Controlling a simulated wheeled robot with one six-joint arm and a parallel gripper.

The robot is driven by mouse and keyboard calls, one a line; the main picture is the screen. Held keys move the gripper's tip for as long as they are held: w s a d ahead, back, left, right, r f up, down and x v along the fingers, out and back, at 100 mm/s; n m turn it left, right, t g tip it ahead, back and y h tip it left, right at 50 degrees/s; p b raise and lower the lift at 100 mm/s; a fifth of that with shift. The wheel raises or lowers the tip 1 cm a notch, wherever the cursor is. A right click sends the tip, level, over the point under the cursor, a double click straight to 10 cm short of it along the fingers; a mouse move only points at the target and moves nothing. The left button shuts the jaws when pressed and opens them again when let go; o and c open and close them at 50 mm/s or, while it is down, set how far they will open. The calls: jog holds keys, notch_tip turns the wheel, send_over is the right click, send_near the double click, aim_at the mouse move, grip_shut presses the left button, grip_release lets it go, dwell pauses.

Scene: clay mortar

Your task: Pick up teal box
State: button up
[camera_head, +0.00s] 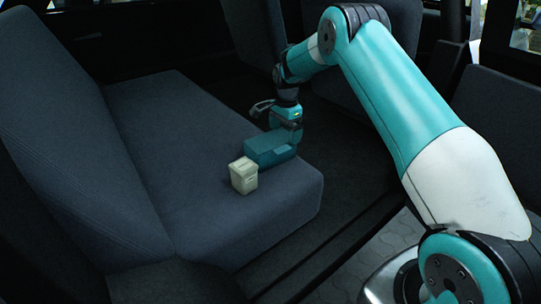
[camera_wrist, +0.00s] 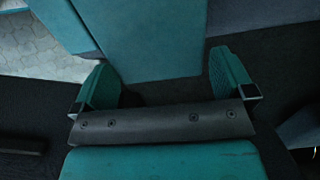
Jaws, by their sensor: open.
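The teal box (camera_head: 266,149) lies near the front edge of the dark seat, just behind a cream container. My gripper (camera_head: 286,122) is at the box's upper right in the head view, close to it; its fingers are hard to make out there, and contact cannot be told. In the wrist view my gripper (camera_wrist: 160,64) is open, with its two teal fingers spread wide. A large flat teal surface, which looks like the box (camera_wrist: 150,40), fills the top middle between and beyond the fingertips. Nothing appears clamped.
The cream container (camera_head: 243,176) stands upright on the seat (camera_head: 180,150), right in front of the box. A seat backrest (camera_head: 70,140) rises at the left. More seats stand behind and at the right. Dark floor (camera_head: 345,165) lies beyond the seat edge. The seat left of the box is clear.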

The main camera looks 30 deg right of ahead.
jog(key=f, duration=0.1)
jog(key=f+b, duration=0.1)
jog(key=f, duration=0.3)
jog(key=shift+s+a, duration=0.15)
jog(key=shift+a, duration=0.1)
jog(key=shift+r, duration=0.15)
jog(key=c, duration=0.8)
